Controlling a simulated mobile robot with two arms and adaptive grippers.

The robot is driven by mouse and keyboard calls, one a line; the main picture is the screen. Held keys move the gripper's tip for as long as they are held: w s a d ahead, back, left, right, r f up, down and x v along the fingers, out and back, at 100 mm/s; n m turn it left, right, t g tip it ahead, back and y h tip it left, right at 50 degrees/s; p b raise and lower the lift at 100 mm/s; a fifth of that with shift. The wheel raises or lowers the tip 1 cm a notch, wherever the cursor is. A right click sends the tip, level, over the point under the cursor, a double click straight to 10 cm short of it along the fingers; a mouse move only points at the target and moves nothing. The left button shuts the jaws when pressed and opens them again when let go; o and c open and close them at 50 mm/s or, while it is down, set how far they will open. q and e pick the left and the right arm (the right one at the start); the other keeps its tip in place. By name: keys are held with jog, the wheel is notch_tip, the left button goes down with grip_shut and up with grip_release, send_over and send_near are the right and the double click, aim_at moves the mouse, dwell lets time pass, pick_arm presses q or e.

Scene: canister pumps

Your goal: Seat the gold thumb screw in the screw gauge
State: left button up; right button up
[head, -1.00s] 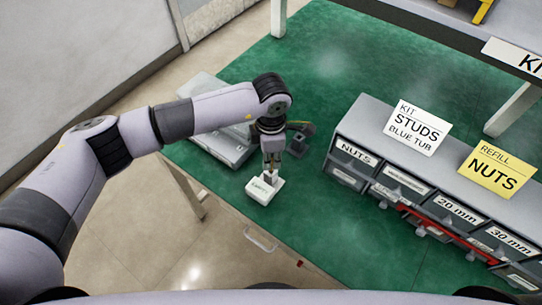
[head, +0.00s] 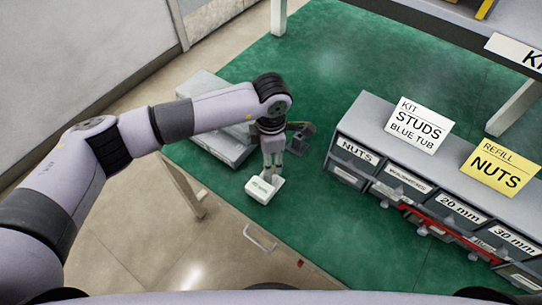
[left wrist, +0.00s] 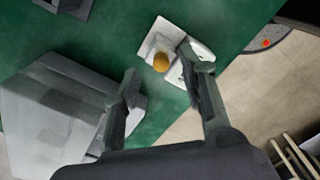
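The screw gauge is a small white block (head: 258,191) with lettering, on the green table near its front edge. It also shows in the left wrist view (left wrist: 197,70). The gold thumb screw (left wrist: 161,62) shows end-on at the white gauge's left part; I cannot tell how deep it sits. In the head view I cannot make the screw out. My left gripper (head: 272,172) points down just above the gauge. In the left wrist view its fingers (left wrist: 163,82) are spread apart with nothing between their tips, and the screw lies just beyond them. My right gripper is out of view.
A grey case (head: 222,150) lies left of the gauge, and a small dark object (head: 299,140) stands behind it. A grey drawer cabinet (head: 375,118) with labels and sign cards stands at the right. Green tabletop (head: 325,235) is clear between gauge and cabinet.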

pick_arm(q)
notch_tip(320, 180, up, 12)
dwell(0.6)
jog(key=shift+s, duration=0.1)
dwell(0.5)
